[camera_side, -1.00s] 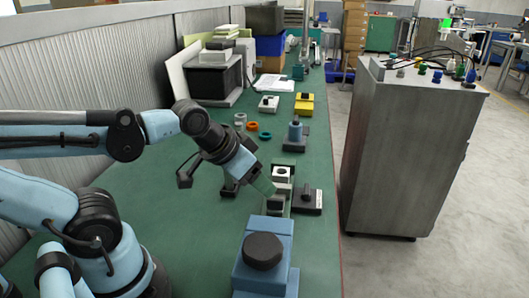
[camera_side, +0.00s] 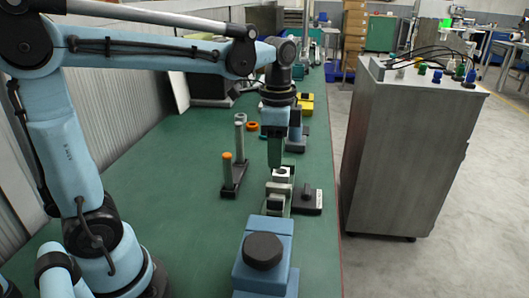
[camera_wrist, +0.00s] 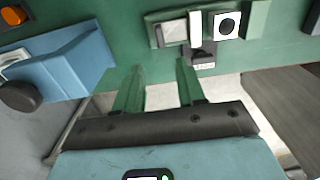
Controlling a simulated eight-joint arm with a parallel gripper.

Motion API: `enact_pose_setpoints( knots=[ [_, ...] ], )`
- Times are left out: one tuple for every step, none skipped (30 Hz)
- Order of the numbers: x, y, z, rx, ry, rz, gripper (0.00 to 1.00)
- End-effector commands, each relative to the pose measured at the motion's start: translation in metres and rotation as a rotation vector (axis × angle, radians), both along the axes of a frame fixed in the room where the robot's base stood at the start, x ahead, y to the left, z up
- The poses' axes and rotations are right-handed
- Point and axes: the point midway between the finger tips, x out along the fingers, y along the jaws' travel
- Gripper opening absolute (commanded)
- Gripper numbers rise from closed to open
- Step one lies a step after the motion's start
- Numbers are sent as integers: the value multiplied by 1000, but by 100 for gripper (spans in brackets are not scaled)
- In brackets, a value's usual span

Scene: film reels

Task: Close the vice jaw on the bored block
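The vice (camera_side: 291,207) is a green body near the table's right edge; it also shows at the top of the wrist view (camera_wrist: 258,20). The bored block (camera_wrist: 227,25) is white with a dark round hole and sits at one end of the vice; in the side view (camera_side: 282,171) my fingers partly cover it. A pale jaw bar (camera_wrist: 196,28) stands beside the block, with a narrow gap seeming to show between them. My gripper (camera_wrist: 158,68) has two green fingers, apart and empty. In the side view it (camera_side: 275,164) points straight down just behind the block.
A black labelled piece (camera_side: 308,200) lies right of the vice. A blue body with a black knob (camera_side: 263,251) stands in front. Left is a dark stand with an orange-topped post (camera_side: 227,170) and a grey post. Green table is clear at front left.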

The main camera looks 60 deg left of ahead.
Motion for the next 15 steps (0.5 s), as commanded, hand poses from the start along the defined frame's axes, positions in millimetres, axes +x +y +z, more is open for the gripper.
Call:
enact_pose_setpoints(
  knots=[
    [0,0,-2,0,4,-4,39],
    [0,0,-3,0,4,-5,39],
    [0,0,-6,0,4,-6,39],
    [0,0,-9,0,4,-5,39],
    [0,0,-12,0,4,-5,39],
    [0,0,-16,-1,4,-4,39],
    [0,0,-20,0,3,-4,39],
    [0,0,-24,0,3,-4,39],
    [0,0,-31,0,3,-4,39],
    [0,0,-35,0,3,-3,39],
    [0,0,-40,0,3,-3,39],
    [0,0,-46,1,2,-3,39],
    [0,0,-50,1,2,-3,39],
    [0,0,-54,1,2,-3,39],
    [0,0,-60,0,1,-3,39]
  ],
)
